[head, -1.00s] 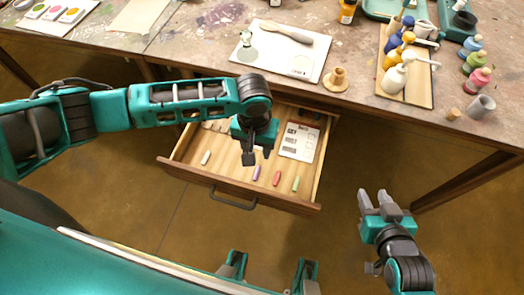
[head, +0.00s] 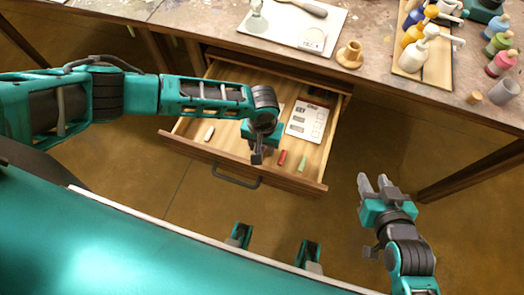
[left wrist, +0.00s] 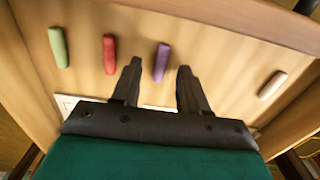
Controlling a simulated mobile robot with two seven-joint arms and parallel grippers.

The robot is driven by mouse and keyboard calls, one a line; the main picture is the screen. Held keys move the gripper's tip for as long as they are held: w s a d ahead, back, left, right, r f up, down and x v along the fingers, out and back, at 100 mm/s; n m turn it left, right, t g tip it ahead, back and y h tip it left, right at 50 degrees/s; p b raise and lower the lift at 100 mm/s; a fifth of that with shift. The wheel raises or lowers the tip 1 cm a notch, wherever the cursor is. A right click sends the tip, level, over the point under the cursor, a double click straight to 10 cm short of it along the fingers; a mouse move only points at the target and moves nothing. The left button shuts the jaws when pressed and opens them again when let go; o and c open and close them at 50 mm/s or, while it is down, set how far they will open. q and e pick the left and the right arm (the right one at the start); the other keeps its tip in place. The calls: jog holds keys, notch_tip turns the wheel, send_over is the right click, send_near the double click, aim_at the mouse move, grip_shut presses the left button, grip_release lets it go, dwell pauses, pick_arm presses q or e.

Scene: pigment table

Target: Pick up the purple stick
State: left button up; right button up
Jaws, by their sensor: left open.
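The purple stick (left wrist: 162,62) lies on the drawer floor. In the left wrist view it shows between the two open fingertips of my left gripper (left wrist: 158,75), with a gap on each side. In the head view my left gripper (head: 258,152) is over the drawer and hides the purple stick. My right gripper (head: 374,184) is outside the drawer to the right, its fingers apart and empty.
The open wooden drawer (head: 196,151) also holds a red stick (head: 282,158), a green stick (head: 302,163), a white stick (head: 209,133) and a white card (head: 305,122). The tabletop (head: 200,15) above carries bottles and a wooden tray (head: 436,72).

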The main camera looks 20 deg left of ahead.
aim_at(262, 149)
pick_arm(q)
jog(key=shift+f, duration=0.3)
jog(key=c, duration=0.8)
pick_arm(e)
jog(key=shift+w+r, duration=0.1)
pick_arm(q)
jog(key=shift+r, duration=0.15)
